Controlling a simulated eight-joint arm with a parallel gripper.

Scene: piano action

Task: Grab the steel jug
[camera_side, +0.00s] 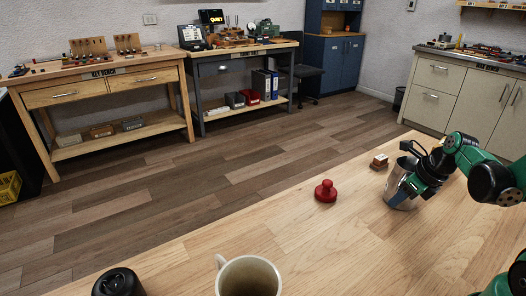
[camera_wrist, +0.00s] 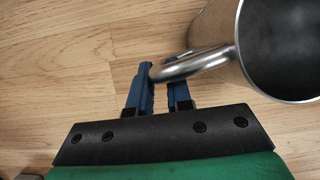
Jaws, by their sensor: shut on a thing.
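The steel jug (camera_side: 399,190) stands on the wooden table at the right in the side view, partly covered by my gripper. In the wrist view the jug (camera_wrist: 215,28) is at the upper right, with its open mouth and dark inside showing. Its curved handle (camera_wrist: 190,65) reaches left and down between the blue fingers of my gripper (camera_wrist: 160,85). The fingers are closed about the handle, one on each side. In the side view my gripper (camera_side: 410,181) is at the jug's near right side; its fingertips are hard to make out there.
A small brown block (camera_side: 379,162) sits on the table just behind the jug. A red knobbed object (camera_side: 325,191) stands to the left. A cream mug (camera_side: 249,277) and a black round object (camera_side: 118,283) are at the front edge. The table's middle is clear.

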